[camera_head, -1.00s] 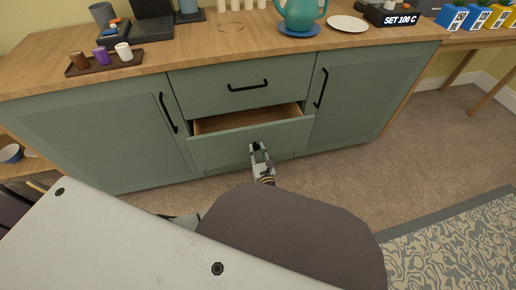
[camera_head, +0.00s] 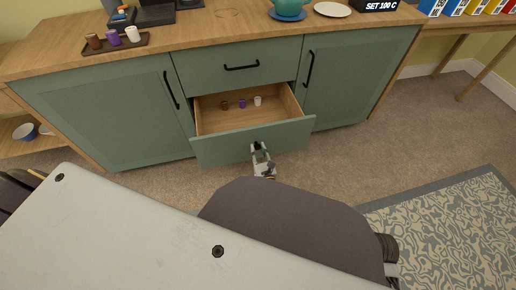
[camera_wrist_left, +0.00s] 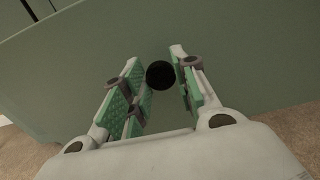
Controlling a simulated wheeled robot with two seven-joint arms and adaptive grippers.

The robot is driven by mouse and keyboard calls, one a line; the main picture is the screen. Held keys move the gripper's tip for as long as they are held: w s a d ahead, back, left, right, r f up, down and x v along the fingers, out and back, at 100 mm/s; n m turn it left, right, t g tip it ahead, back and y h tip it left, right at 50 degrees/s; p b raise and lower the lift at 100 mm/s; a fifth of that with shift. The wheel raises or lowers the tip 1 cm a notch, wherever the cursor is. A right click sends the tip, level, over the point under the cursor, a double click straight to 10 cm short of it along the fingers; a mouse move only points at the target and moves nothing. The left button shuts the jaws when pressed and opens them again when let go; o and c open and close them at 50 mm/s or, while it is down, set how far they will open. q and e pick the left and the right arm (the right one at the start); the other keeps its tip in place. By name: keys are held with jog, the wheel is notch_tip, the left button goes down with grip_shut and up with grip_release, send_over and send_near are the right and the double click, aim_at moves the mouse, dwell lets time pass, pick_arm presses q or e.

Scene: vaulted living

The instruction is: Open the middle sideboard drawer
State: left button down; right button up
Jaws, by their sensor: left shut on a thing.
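The green sideboard has a shut top drawer (camera_head: 232,79) with a black bar handle (camera_head: 241,67). Below it, the middle drawer (camera_head: 215,151) is pulled well out, and its wooden inside shows. My left gripper (camera_head: 259,149) is at the middle of that drawer's front. In the left wrist view the fingers (camera_wrist_left: 160,88) are shut on a dark, round-ended handle (camera_wrist_left: 160,75) against the green front (camera_wrist_left: 250,50). The rest of the handle is hidden. My right gripper is not in view.
A tray (camera_head: 135,44) with cups sits on the top. Carpet is clear in front; a patterned rug (camera_head: 450,225) lies right.

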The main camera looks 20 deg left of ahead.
pick_arm(q)
jog(key=shift+s+d, duration=0.2)
jog(key=shift+s, duration=0.05)
jog(key=c, duration=1.1)
grip_release()
jog(key=shift+r, duration=0.15)
notch_tip(320, 180, up, 10)
dwell(0.3)
jog(key=shift+n, duration=0.3)
dwell(0.4)
